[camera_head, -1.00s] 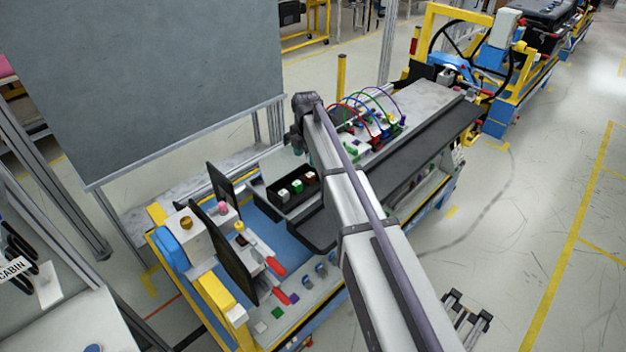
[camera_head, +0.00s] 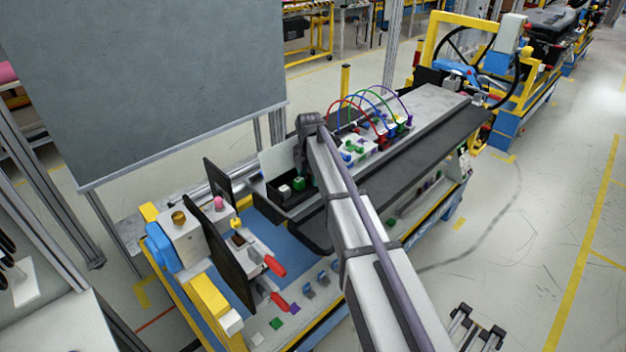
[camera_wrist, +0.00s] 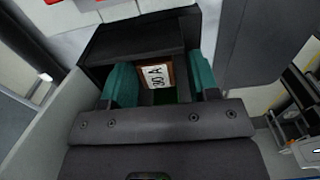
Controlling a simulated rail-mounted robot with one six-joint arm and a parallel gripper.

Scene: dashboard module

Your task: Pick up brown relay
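The brown relay (camera_wrist: 155,76) shows in the wrist view, with a white top marked "30 A". It sits in a black tray (camera_wrist: 128,37). My gripper (camera_wrist: 162,84) has two teal fingers, one on each side of the relay. The right finger stands clear of the relay; the left finger is close, and I cannot tell whether it touches. The gripper looks open. In the head view the brown relay is hidden behind my arm. A white relay (camera_head: 285,191) and a green relay (camera_head: 299,184) stand in the same tray.
A dark upright panel (camera_head: 222,245) stands left of the tray, with red-handled tools (camera_head: 274,266) beside it. Behind my arm is a board with coloured wires (camera_head: 372,110). The tray walls stand close around the fingers.

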